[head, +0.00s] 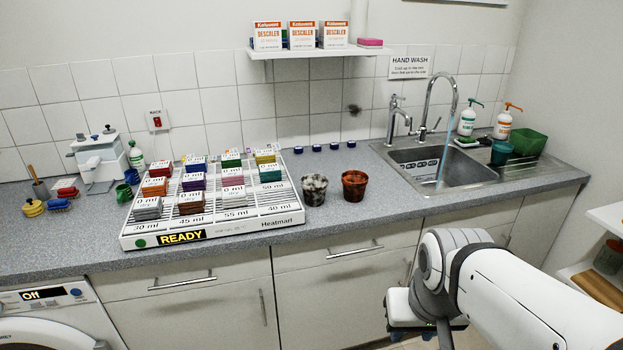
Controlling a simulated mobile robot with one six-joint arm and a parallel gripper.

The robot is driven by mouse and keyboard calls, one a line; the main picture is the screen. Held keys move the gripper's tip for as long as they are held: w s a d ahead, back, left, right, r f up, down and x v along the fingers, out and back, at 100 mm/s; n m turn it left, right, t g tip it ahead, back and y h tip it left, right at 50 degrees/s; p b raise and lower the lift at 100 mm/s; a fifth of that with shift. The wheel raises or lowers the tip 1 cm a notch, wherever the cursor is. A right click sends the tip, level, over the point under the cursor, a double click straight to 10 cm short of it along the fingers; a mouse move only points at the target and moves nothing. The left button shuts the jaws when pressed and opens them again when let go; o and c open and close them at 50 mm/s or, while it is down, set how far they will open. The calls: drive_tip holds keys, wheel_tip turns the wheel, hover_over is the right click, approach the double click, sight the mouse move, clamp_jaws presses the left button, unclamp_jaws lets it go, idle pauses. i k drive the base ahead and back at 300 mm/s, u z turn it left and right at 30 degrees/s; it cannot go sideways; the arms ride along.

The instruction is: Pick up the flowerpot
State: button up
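A reddish-brown flowerpot (354,186) with dark soiling stands upright on the grey worktop, between the heatmat rack and the sink. A second pot-like vessel (314,190), mottled grey and white, stands just left of it, with a small gap between them. My arm reaches in from the lower right. My gripper (428,328) is low in front of the cupboards, below the worktop edge and apart from both pots. Its fingers are mostly hidden by my arm and cut off by the picture's bottom edge, so its opening cannot be made out.
A heatmat rack (283,218) with several coloured blocks stands left of the pots. The sink (440,172), with running water, lies to the right. Small dark blue discs (333,147) sit behind. Worktop in front of and right of the pots is clear. A shelf (318,52) hangs above.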

sight(314, 186)
drive_tip(key=z, duration=0.05)
drive_tip(key=i, duration=1)
drive_tip(key=u, duration=0.05)
